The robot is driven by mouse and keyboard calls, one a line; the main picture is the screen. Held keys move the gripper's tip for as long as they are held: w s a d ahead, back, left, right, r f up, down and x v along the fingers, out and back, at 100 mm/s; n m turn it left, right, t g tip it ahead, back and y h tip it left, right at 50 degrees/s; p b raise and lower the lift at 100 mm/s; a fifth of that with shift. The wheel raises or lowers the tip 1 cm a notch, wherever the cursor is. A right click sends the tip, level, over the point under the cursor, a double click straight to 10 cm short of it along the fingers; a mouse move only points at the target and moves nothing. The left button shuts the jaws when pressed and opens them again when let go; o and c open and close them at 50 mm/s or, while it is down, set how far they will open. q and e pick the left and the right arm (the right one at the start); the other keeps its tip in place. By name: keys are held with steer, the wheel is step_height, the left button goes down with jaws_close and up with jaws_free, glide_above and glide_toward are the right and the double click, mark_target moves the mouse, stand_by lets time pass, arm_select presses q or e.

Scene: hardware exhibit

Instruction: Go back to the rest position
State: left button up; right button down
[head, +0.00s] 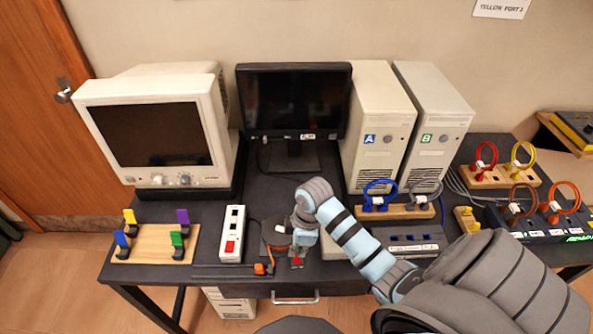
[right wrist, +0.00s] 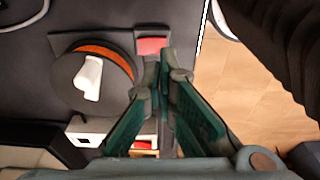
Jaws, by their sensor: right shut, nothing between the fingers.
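My right gripper (head: 297,259) is low over the front part of the dark desk (head: 190,262), near its front edge. Its green-padded fingers (right wrist: 165,66) are together in the right wrist view, with nothing between them. A red square piece (right wrist: 152,45) lies just beyond the fingertips; I cannot tell whether they touch it. A round black device with an orange ring and a white knob (right wrist: 92,78) is beside the fingers, partly hidden by my arm in the head view. My left gripper is not in view.
A white power strip with a red switch (head: 232,228) and a wooden board with coloured clips (head: 150,243) stand left. An old monitor (head: 155,130), a dark flat screen (head: 293,101) and two computer towers (head: 378,120) line the back. Cable-loop stands (head: 400,211) are right.

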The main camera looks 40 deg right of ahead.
arm_select(q)
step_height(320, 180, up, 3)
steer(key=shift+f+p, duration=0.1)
steer(key=shift+p, duration=0.9)
arm_select(e)
step_height(320, 180, up, 3)
steer(key=shift+f, duration=0.1)
steer(key=s+a+r+m+t+h, duration=0.1)
steer(key=s+a+r+m, duration=0.1)
steer(key=s+m, duration=0.45)
steer(key=s+a+r+m+t+h, duration=0.1)
steer(key=s+a+m+t, duration=0.15)
steer(key=s, duration=0.75)
step_height(320, 180, down, 20)
steer(key=d+m+g+b, duration=0.1)
steer(key=d+g+b, duration=0.1)
steer(key=b, duration=0.1)
arm_select(q)
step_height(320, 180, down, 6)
steer(key=b, duration=0.3)
arm_select(e)
steer(key=s+d+f+g, duration=0.1)
steer(key=s+f, duration=1.4)
steer(key=f, duration=0.2)
steer(key=shift+f, duration=0.4)
